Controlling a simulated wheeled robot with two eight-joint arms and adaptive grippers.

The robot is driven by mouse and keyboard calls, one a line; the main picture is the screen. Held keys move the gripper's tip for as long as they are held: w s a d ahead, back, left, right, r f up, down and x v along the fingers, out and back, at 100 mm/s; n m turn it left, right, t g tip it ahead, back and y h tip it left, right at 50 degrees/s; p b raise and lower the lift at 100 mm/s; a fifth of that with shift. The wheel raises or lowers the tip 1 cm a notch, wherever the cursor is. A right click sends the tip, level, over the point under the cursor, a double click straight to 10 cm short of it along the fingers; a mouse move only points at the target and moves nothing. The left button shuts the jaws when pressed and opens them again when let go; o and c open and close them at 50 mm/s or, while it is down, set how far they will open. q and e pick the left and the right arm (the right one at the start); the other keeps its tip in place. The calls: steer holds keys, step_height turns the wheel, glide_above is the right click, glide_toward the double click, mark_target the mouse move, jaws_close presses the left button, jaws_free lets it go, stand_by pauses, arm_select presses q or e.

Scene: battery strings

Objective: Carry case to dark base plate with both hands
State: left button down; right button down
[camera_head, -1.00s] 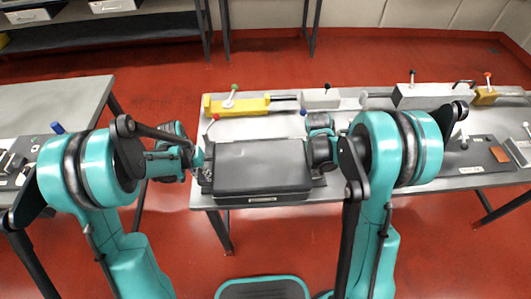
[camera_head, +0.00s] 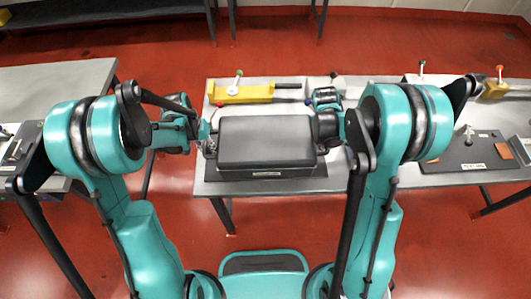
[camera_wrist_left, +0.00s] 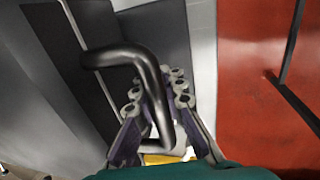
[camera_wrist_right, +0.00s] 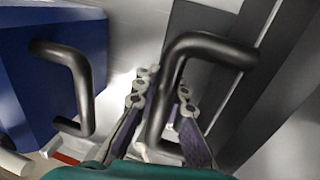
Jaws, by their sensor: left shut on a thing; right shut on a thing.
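The dark grey case (camera_head: 265,140) is over the front left part of the right-hand table, above a dark plate (camera_head: 322,170) with a label on its front edge. I cannot tell whether it touches that plate. My left gripper (camera_head: 207,138) is shut on the case's left black handle, a bent bar in the left wrist view (camera_wrist_left: 125,55). My right gripper (camera_head: 325,127) is shut on the right handle, which shows in the right wrist view (camera_wrist_right: 205,48). Another dark base plate (camera_head: 455,155) with orange patches lies on the table's right part, partly hidden by my right arm.
A yellow fixture (camera_head: 240,93) with a green-knobbed lever stands behind the case. A blue block (camera_wrist_right: 50,60) with a black handle is near my right gripper. Another table (camera_head: 60,85) stands at the left, with red floor between. Grey and orange fixtures (camera_head: 495,88) are at the back right.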

mark_target(214, 162)
arm_select(q)
steer(key=shift+f, duration=0.2)
arm_select(e)
steer(key=shift+f, duration=0.15)
